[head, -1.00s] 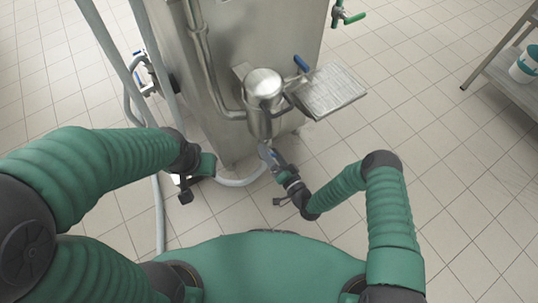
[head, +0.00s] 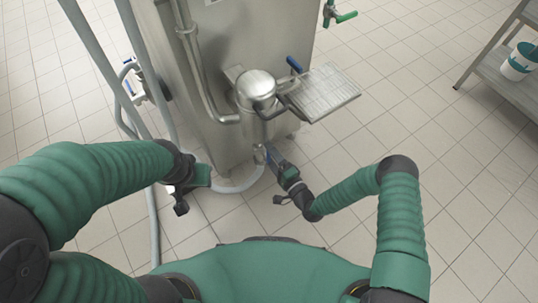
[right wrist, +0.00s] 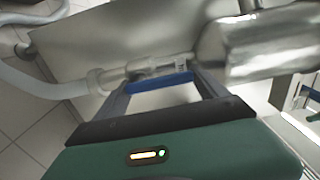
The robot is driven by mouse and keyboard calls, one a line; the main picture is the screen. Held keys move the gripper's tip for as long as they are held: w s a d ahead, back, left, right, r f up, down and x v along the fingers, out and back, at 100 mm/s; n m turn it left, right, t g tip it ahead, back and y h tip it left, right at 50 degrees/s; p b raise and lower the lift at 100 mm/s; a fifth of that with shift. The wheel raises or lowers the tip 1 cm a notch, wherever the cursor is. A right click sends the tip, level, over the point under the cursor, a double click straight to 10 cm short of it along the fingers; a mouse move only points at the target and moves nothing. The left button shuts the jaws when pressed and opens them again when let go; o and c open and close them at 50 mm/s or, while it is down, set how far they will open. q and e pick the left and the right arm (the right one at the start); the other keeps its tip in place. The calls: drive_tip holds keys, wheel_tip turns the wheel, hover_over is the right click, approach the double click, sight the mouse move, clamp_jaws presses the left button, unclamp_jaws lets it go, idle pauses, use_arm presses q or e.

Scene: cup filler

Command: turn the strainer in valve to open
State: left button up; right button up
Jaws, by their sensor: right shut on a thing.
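The strainer (head: 256,88) is a metal cylinder with a domed lid on the front of the steel machine. It also shows as a shiny cylinder at the upper right of the right wrist view (right wrist: 255,45). The strainer in valve, with its blue handle (right wrist: 160,81), sits on the pipe below it. In the right wrist view the blue handle lies across the fingertips of my right gripper (right wrist: 158,88), which is shut on it. In the head view my right gripper (head: 266,153) is under the strainer, hiding the valve. My left gripper (head: 183,195) hangs at the left, apart from the valve, its fingers unclear.
A perforated metal tray (head: 325,92) juts out right of the strainer, with another blue handle (head: 295,64) behind it. A pale hose (head: 238,186) runs low near the valve. A shelf with a white tub (head: 517,66) stands far right. The tiled floor is otherwise clear.

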drive_tip(key=shift+w+d, duration=0.15)
drive_tip(key=shift+d, duration=0.1)
drive_tip(key=o, duration=2)
drive_tip(key=shift+f, duration=0.15)
drive_tip(key=p+v, duration=0.4)
drive_tip(key=v, duration=1.3)
drive_tip(key=shift+w, duration=0.15)
